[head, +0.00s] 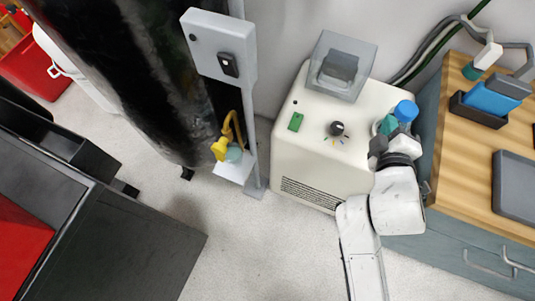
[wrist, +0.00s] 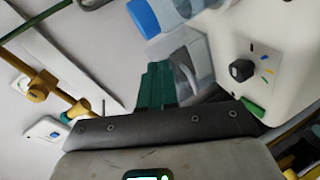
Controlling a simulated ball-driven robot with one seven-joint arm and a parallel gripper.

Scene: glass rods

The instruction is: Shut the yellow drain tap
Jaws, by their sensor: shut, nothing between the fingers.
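The yellow drain tap (head: 220,148) is in the head view, low beside the dark cylinder, with a curved yellow pipe above it. My gripper (head: 388,125) is far to its right, over the right side of the cream machine, apart from the tap. In the wrist view my gripper (wrist: 156,72) shows teal fingers close together, shut and empty. That view also has yellow pipework (wrist: 42,84) at the left; I cannot tell whether it belongs to the drain tap. The lever's exact position is too small to read.
The cream machine (head: 315,170) has a black knob (head: 337,128) and a clear cover (head: 342,65). A grey post (head: 249,110) with a switch box (head: 221,47) stands beside the tap. A wooden-topped bench (head: 475,150) is at right. Floor (head: 240,235) in front is clear.

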